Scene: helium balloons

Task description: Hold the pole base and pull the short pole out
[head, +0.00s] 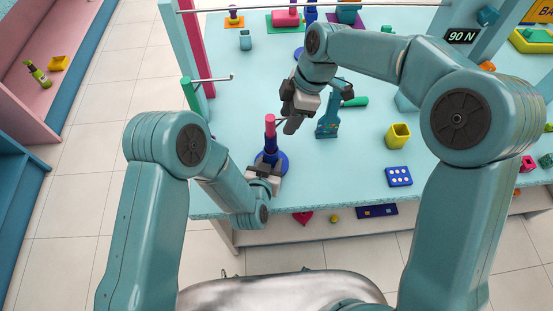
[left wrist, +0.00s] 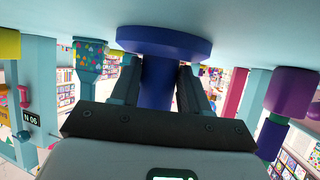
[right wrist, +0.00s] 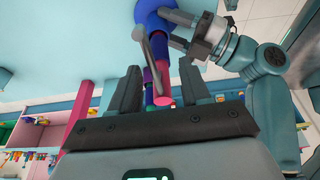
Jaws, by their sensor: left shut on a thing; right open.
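The pole base (head: 284,161) is a blue disc with a thick blue post, upright near the table's front edge. The short pole (head: 270,127), with a pink-red top, stands upright in it. My left gripper (head: 266,170) is shut on the blue post just above the disc; the left wrist view shows the post (left wrist: 157,82) between its fingers. My right gripper (head: 291,122) is open and empty, above and just right of the pole top. In the right wrist view the red tip (right wrist: 163,102) shows between the open fingers; no contact is clear.
A teal upright tool-like object (head: 328,122) and a green-handled thing (head: 355,101) lie right of the pole. A yellow cup (head: 398,135) and a blue dotted block (head: 398,176) are farther right. A metal rod (head: 217,79) juts from posts at left.

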